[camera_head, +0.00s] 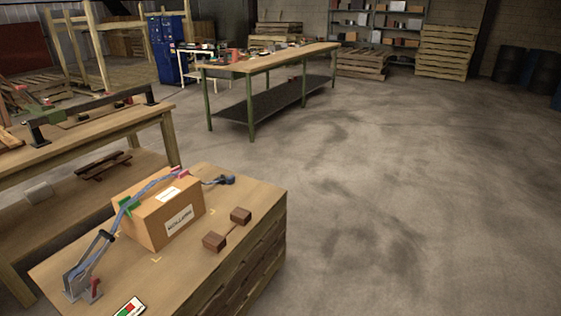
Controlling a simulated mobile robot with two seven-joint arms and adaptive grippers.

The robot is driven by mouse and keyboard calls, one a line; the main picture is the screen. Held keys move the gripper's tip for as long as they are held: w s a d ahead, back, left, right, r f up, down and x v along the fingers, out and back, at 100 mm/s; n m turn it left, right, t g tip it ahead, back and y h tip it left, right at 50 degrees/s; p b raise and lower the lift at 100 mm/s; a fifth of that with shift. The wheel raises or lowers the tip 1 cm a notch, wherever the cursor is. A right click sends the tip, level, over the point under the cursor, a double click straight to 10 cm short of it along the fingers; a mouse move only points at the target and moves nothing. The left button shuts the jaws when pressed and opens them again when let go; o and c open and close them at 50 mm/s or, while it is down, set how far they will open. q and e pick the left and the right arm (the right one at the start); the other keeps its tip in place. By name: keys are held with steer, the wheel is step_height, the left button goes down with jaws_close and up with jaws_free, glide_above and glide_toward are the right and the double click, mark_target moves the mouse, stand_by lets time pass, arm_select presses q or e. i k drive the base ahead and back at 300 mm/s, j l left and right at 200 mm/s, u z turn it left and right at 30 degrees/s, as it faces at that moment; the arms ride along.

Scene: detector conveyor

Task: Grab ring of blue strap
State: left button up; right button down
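A blue strap (152,187) runs over the top of a cardboard box (157,217) on the near wooden table. Its left part slopes down to a grey metal fitting (77,282) at the table's left side. A dark blue-grey end piece (225,180) lies on the table behind the box, at the strap's right end. It is too small to tell whether that piece is the ring. A green piece (127,205) and a red piece (181,171) sit at the box's upper edges along the strap. Neither of my grippers is in view.
The near table (262,190) also bears two brown blocks (241,215) right of the box, a red-handled piece (95,290) and a red-green card (130,307). A wooden workbench (150,117) stands close behind on the left. The concrete floor (400,200) on the right is clear.

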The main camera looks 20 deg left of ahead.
mark_target(230, 180)
steer(key=i+l+z, duration=0.15)
steer(key=i+z, duration=0.25)
steer(key=i, duration=2.4)
steer(key=i+u, duration=0.25)
steer(key=i, duration=0.45)
steer(key=i+l+u, duration=0.2)
steer(key=i, duration=0.5)
steer(key=i+j+u, duration=0.1)
steer(key=i+u, duration=0.55)
steer(key=u, duration=0.15)
steer(key=i+l+u, duration=0.1)
steer(key=i+u, duration=0.25)
steer(key=i+j+u, duration=0.1)
steer(key=u, duration=0.4)
steer(key=i+u, duration=0.25)
steer(key=u, duration=0.25)
steer(key=i+l+u, duration=0.1)
steer(key=u, duration=0.4)
steer(key=i+u, duration=0.5)
steer(key=u, duration=0.25)
steer(key=i+l+u, duration=0.1)
steer(key=i+u, duration=0.25)
steer(key=k, duration=0.1)
